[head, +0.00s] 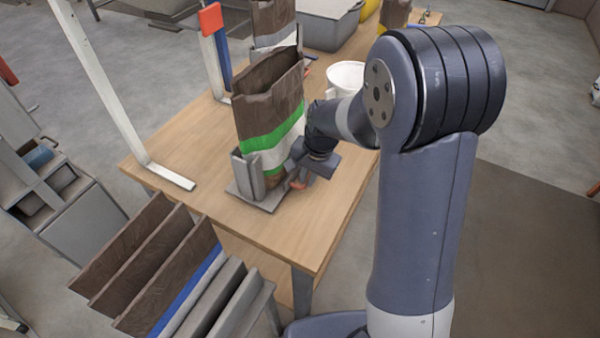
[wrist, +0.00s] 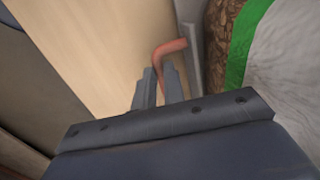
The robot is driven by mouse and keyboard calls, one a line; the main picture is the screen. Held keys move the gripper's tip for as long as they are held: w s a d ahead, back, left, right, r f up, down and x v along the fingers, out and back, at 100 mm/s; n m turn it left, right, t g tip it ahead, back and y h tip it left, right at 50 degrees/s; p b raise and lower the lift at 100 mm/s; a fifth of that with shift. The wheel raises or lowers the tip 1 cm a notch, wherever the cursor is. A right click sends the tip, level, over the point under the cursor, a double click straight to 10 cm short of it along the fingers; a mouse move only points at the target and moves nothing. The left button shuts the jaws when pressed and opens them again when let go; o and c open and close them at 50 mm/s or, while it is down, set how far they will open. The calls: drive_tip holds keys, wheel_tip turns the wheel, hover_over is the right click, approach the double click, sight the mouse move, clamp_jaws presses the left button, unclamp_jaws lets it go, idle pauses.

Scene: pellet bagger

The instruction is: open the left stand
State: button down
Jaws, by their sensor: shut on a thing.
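A grey metal stand (head: 247,178) sits on the near end of the wooden table and holds an upright brown sack (head: 272,95) with green and white bands. The sack's mouth is open at the top. The stand's grey plate also shows in the wrist view (wrist: 190,40), beside the sack (wrist: 235,35). A red-orange bent handle (wrist: 169,47) sticks out from the stand's side. My gripper (wrist: 160,75) is shut on this handle, low down by the tabletop. In the head view my gripper (head: 300,180) is to the right of the sack's foot and partly hides the handle.
A white bucket (head: 345,76) is behind my wrist. A rack of flat brown sacks (head: 150,260) stands at the front left.

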drive_tip(key=shift+d, duration=0.15)
drive_tip(key=c, duration=1.5)
unclamp_jaws()
drive_tip(key=shift+r, duration=0.1)
wheel_tip(320, 180, up, 10)
drive_tip(key=s+d, duration=0.1)
drive_tip(key=shift+d+r+p, duration=0.25)
drive_tip(key=shift+d+p, duration=0.1)
drive_tip(key=f, duration=0.3)
drive_tip(key=a+f, duration=0.1)
drive_tip(key=f, duration=0.6)
drive_tip(key=shift+w+a+f+b, duration=0.3)
drive_tip(key=shift+w+a+b, duration=0.05)
drive_tip(key=shift+w, duration=0.05)
drive_tip(key=shift+w+a, duration=0.25)
drive_tip(key=shift+a, duration=0.15)
